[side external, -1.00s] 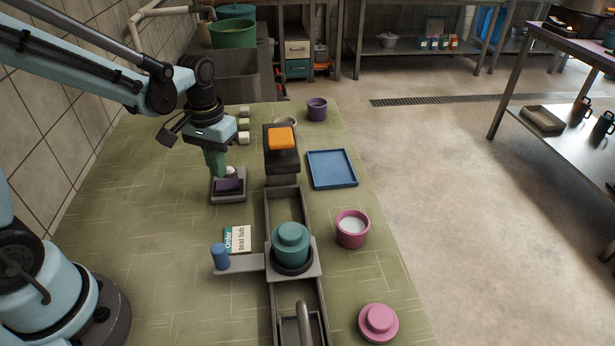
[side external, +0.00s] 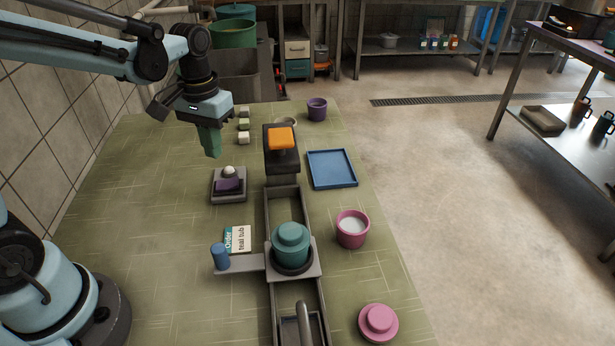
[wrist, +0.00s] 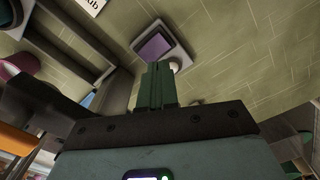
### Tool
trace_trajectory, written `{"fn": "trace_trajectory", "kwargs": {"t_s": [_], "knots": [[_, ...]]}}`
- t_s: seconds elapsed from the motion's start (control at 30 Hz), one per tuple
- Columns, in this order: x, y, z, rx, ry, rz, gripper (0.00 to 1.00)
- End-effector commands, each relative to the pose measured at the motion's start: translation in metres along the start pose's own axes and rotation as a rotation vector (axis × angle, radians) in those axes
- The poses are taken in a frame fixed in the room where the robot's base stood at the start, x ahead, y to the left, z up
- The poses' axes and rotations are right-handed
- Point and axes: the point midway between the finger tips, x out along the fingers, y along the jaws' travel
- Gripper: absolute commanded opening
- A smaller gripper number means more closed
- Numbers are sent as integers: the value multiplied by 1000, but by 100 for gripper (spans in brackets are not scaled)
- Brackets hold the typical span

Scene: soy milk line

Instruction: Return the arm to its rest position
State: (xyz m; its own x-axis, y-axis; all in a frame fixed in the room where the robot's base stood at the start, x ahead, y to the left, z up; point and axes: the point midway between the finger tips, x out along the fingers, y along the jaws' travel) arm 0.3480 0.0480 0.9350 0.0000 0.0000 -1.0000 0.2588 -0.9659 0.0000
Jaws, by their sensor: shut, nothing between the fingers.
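My gripper (side external: 211,150) is shut and empty, with its green fingers pointing down in the air above the table. It is apart from the small grey stand (side external: 229,197) with a purple block and a white knob on top, which sits below it and slightly right. In the wrist view the shut fingers (wrist: 159,84) show in front of the grey stand and its purple top (wrist: 154,47). A lidded teal tub (side external: 291,244) stands on the grey track carriage. An order card (side external: 238,239) reading "teal tub" lies left of it.
An orange-topped dark block (side external: 281,139) stands at the track's far end. A blue tray (side external: 332,169), pink tub of white liquid (side external: 352,228), pink lid (side external: 378,322) and purple cup (side external: 317,109) are on the right. Small blocks (side external: 244,125) stand behind my gripper. A tiled wall is at left.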

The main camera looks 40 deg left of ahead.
Motion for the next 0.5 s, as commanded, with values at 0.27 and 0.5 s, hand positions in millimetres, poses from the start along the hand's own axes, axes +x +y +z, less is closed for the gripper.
{"fn": "trace_trajectory", "kwargs": {"t_s": [0.27, 0.5], "knots": [[-12, 6, 12, 40, 90, 12, 0], [-29, 18, 38, 129, 303, 39, 0]]}}
